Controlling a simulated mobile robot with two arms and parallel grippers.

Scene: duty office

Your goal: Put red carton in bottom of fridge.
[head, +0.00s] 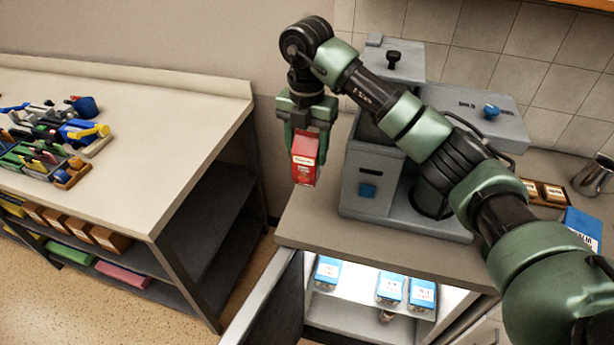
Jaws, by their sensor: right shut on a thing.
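A red carton (303,163) with a white label hangs in my right gripper (305,130), which points down and is shut on the carton's upper part. The carton is in the air near the left edge of the counter. The fridge (345,315) is under the counter at the lower middle, lit inside, with its door (264,307) swung open to the left. Blue-topped cartons (327,270) stand inside on a shelf. The bottom of the fridge is mostly cut off by the picture's lower edge. My left gripper is not in view.
A grey machine (372,180) stands on the counter (305,222), behind my right arm. A metal jug (592,176) and a blue box (582,228) are at the right. A workbench (150,140) with tools and lower shelves is at the left, with a gap between it and the counter.

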